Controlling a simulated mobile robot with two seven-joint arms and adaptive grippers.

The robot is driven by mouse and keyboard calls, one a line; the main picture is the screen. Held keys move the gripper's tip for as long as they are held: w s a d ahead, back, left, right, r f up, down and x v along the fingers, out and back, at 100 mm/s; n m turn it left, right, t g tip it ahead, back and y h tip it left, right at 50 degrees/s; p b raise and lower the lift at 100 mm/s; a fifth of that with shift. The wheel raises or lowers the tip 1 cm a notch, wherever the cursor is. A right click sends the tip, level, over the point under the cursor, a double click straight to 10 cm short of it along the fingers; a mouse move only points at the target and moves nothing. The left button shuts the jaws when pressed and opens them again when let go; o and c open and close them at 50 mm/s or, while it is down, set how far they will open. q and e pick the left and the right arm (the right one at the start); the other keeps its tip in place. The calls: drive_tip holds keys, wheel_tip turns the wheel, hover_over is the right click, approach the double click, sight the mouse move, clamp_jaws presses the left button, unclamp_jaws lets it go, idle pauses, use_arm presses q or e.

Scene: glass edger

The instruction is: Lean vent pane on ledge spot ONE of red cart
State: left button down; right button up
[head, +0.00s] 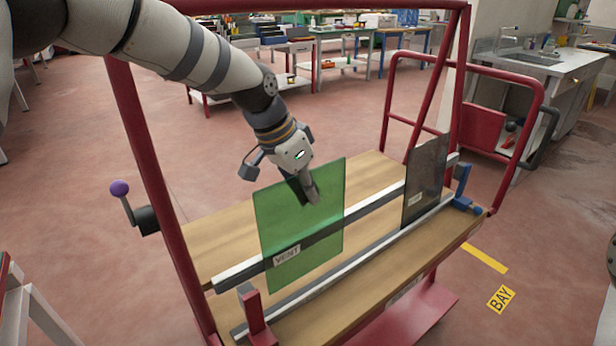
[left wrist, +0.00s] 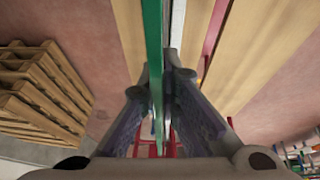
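The green see-through vent pane (head: 290,220), labelled VENT, is upright on the near side of the red cart's (head: 180,220) upper rail (head: 232,272). Its lower edge appears a little above the lower ledge rail (head: 330,280); contact is not clear. My left gripper (head: 308,188) is at the pane's upper edge, one finger on each side, and looks shut on it. In the left wrist view, the pane (left wrist: 153,40) is a thin green strip between the fingers (left wrist: 158,100). I cannot make out a ONE mark. My right gripper is not in view.
A dark pane (head: 424,180) leans on the rails to the right. A red upright stop (head: 254,315) is at the ledge's left, a blue clamp (head: 463,192) at its right. Red cart posts flank my arm. Wooden pallets (left wrist: 40,90) lie left in the wrist view.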

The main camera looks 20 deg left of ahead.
sight(303, 217)
use_arm(q)
drive_tip(key=shift+s+d+f, duration=0.1)
drive_tip(key=shift+f, duration=1.15)
drive_tip(key=shift+d+f, duration=0.1)
drive_tip(key=shift+f, duration=1.1)
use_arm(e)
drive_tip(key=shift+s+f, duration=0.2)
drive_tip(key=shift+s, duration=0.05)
use_arm(q)
drive_tip(key=shift+f, duration=0.5)
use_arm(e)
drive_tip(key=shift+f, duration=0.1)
use_arm(q)
drive_tip(key=c, duration=1.7)
unclamp_jaws()
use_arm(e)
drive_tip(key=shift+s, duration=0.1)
use_arm(q)
drive_tip(key=shift+s+f, duration=0.1)
drive_tip(key=a+r, duration=0.1)
drive_tip(key=s+r, duration=0.1)
drive_tip(key=r, duration=0.1)
drive_tip(key=shift+s+a, duration=0.2)
drive_tip(key=shift+a, duration=0.2)
drive_tip(key=s+a, duration=0.3)
drive_tip(key=a, duration=0.1)
drive_tip(key=s+a, duration=0.4)
drive_tip(key=shift+s, duration=0.15)
drive_tip(key=shift+f, duration=0.1)
